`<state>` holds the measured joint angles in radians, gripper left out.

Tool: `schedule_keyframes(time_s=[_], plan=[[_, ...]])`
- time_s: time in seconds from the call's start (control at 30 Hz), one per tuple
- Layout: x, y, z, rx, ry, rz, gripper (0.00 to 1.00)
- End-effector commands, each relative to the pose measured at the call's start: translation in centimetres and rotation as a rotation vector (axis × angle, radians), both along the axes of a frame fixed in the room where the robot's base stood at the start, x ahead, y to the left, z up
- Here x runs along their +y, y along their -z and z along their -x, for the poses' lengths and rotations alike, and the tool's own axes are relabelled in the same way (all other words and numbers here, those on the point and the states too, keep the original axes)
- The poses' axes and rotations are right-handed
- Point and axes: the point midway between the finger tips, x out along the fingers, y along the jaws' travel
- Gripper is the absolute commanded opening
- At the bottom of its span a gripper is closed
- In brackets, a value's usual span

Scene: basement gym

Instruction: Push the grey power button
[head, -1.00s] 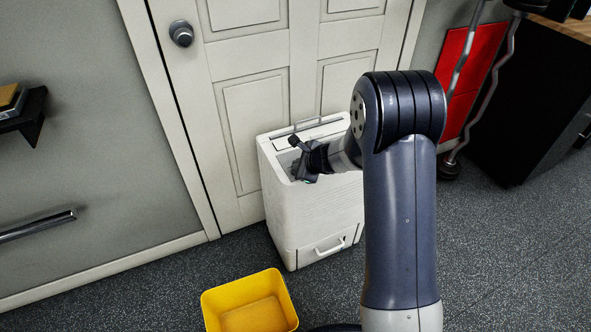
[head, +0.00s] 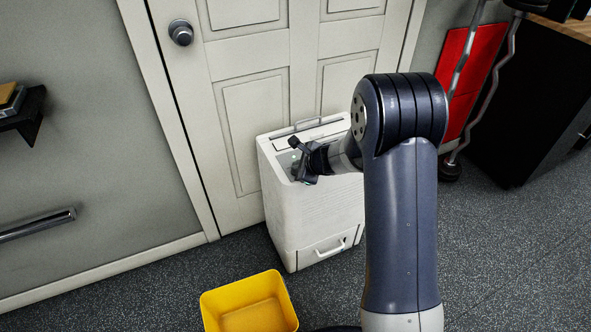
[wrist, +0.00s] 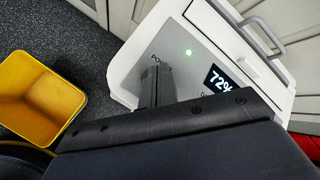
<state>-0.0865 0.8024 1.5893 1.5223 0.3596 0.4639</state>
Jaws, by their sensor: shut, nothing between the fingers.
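A white boxy appliance (head: 312,222) with a top handle stands against the door. Its grey control panel (wrist: 207,62) shows in the wrist view, with a lit green light (wrist: 188,52), a display (wrist: 220,80) reading 72% and a partly covered label that starts "PO". The grey power button cannot be made out; my fingers cover the panel just below that label. My gripper (wrist: 157,72) is shut and empty, its tips over the panel. I cannot tell whether they touch it. In the head view my gripper (head: 298,160) is over the left part of the appliance's top.
A yellow bin (head: 250,303) stands on the floor in front of the appliance. A white panelled door (head: 245,110) is behind it. A black cabinet (head: 525,110) and a red panel (head: 472,75) are at the right. A wall shelf (head: 25,115) is at the left.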

Motion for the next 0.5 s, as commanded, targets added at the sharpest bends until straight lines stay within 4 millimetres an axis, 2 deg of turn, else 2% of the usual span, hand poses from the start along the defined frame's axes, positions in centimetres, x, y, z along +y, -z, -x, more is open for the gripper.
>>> schedule_keyframes(time_s=[0.5], plan=[[-0.01,-1.19,0.01,0.0,0.0,0.0,0.0]])
